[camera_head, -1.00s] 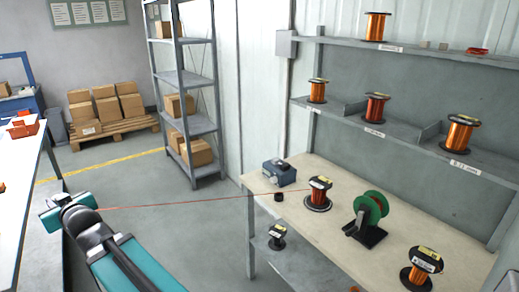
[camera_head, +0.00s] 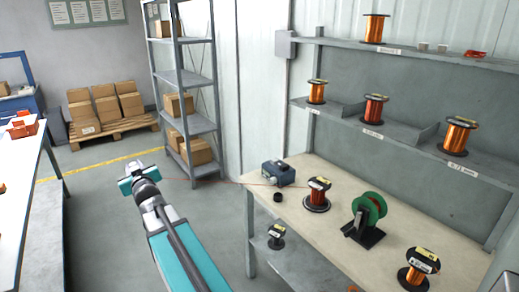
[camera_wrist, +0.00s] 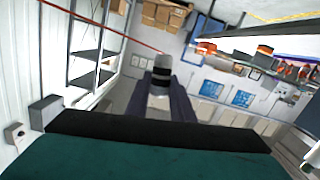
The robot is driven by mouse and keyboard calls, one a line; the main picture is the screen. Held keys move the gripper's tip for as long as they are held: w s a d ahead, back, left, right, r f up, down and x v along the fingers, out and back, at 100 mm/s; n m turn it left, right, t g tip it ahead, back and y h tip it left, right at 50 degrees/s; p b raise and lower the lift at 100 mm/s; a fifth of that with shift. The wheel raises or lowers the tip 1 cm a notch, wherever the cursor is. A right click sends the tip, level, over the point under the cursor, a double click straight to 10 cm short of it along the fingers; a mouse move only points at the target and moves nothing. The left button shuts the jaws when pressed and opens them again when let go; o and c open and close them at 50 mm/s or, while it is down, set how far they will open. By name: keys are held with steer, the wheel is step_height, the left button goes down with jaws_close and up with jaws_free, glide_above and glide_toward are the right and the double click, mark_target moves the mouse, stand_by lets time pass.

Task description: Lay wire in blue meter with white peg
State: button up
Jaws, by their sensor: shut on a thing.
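My gripper (camera_head: 130,177) is out over the floor at the left of the head view, well apart from the workbench. In the wrist view my gripper (camera_wrist: 161,108) is shut on a pale peg (camera_wrist: 160,103) with dark bands. A thin red wire (camera_head: 230,182) runs from near my gripper to a copper wire spool (camera_head: 318,194) on the bench. In the wrist view the wire (camera_wrist: 105,27) comes from the upper left to near the peg's tip. A blue-grey box, seemingly the blue meter (camera_head: 279,172), sits at the bench's far left corner. The wire passes close to it; contact cannot be told.
The bench (camera_head: 330,232) also bears a green reel on a black stand (camera_head: 366,218), another spool (camera_head: 416,270) and a small dark ring (camera_head: 278,197). Shelves (camera_head: 400,140) of spools hang above. A metal rack (camera_head: 190,100) stands behind. The floor between my arm and bench is clear.

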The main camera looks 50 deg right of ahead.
steer(key=s+d+f+g+h+p, duration=0.1)
steer(key=s+d, duration=0.6)
steer(key=d, duration=0.9)
steer(key=s+d+f+m+g+h+p, duration=0.1)
steer(key=s+d+h, duration=0.3)
steer(key=s+d, duration=0.4)
steer(key=s+d+f+m+g+h, duration=0.1)
steer(key=s+d+f+h, duration=0.2)
steer(key=d, duration=2)
steer(key=s, duration=0.5)
steer(key=shift+d+f+p, duration=0.3)
steer(key=shift+d+p, duration=0.05)
steer(key=shift+p, duration=0.05)
steer(key=shift+d, duration=0.15)
steer(key=shift+s+d+f+p, duration=0.35)
steer(key=shift+d+f+p, duration=0.2)
steer(key=shift+d, duration=0.5)
steer(key=shift+s+d+f+p, duration=0.4)
steer(key=shift+d+f+p, duration=0.1)
steer(key=shift+d, duration=0.6)
steer(key=shift+s+d+f+p, duration=0.35)
steer(key=shift+d+f+p, duration=0.15)
steer(key=shift+d, duration=0.55)
steer(key=shift+a+r, duration=0.1)
